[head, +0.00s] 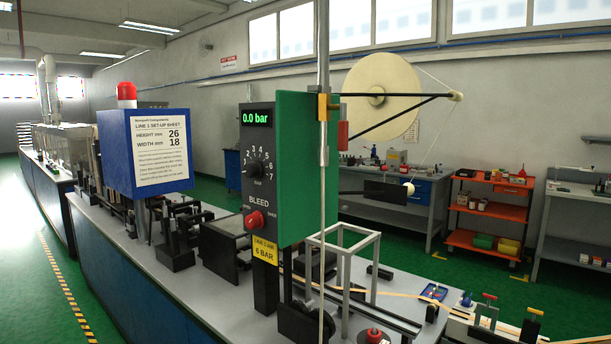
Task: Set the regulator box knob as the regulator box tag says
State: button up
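The regulator box (291,170) stands on a dark post at the line, with a black front face and a green side. Its display (257,118) reads 0.0 bar in green. The black knob (255,169) sits below it, ringed by white numbers up to 7, with BAR beneath. The knob's pointer is too small to read surely. A red button (255,220) sits under the word BLEED. The yellow regulator box tag (265,250) below reads LINE 1 AIR, 6 BAR. My gripper does not show in this view.
A blue box (115,150) with a set-up sheet (160,149) and a red beacon stands left of the regulator box. A thin vertical pole (323,60) rises beside the green side. A large cream tape reel (384,97) is behind. Green floor (25,260) lies open at left.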

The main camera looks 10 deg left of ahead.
aim_at(255, 169)
jog(key=z, duration=0.65)
jog(key=k, duration=1.3)
jog(key=u, duration=0.85)
jog(key=i, duration=0.95)
jog(key=z, duration=0.05)
